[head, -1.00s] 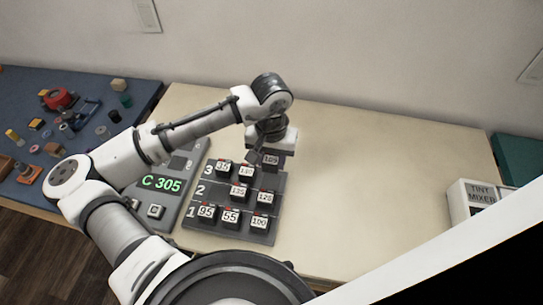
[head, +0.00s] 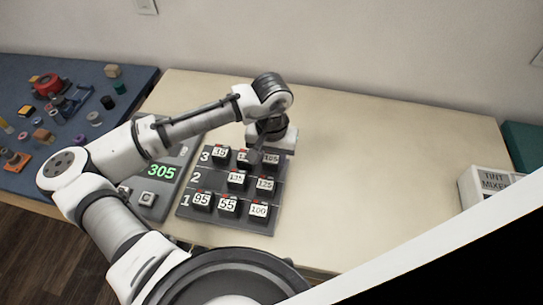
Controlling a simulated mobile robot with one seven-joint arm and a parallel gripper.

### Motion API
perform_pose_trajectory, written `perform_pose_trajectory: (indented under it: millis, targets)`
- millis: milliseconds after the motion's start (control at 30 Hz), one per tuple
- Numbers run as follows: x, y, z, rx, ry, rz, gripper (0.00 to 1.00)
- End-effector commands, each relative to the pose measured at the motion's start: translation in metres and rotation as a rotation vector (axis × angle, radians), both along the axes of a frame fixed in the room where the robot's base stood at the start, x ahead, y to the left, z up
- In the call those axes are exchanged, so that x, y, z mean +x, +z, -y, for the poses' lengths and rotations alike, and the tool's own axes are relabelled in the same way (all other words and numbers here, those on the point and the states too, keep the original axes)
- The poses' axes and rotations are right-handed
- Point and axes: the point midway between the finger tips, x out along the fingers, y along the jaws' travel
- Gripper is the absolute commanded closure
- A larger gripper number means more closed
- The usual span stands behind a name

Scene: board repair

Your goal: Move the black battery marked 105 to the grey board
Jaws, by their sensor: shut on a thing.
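The black battery marked 105 (head: 271,159) is at the back right of the dark rack with rows 1, 2 and 3 (head: 187,211). My gripper (head: 264,153) is shut on this battery from above, at the right end of row 3. I cannot tell whether the battery is seated or slightly raised. The grey board (head: 167,193) with a green lit display reading 305 lies left of the rack, partly hidden by my arm.
Several other batteries stand in the rack, among them 95 (head: 202,201), 55 (head: 228,206), 100 (head: 259,212) and 125 (head: 265,185). A blue mat (head: 60,170) with loose parts lies at left. A white box labelled mixer (head: 489,184) stands at right. The table between is clear.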

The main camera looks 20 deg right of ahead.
Motion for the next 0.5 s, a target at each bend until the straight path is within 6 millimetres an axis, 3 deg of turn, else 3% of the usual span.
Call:
perform_pose_trajectory:
  millis: [500]
  targets:
    - [0.0, -0.0075, 0.0, -0.001, 0.0, -0.001, 0.87]
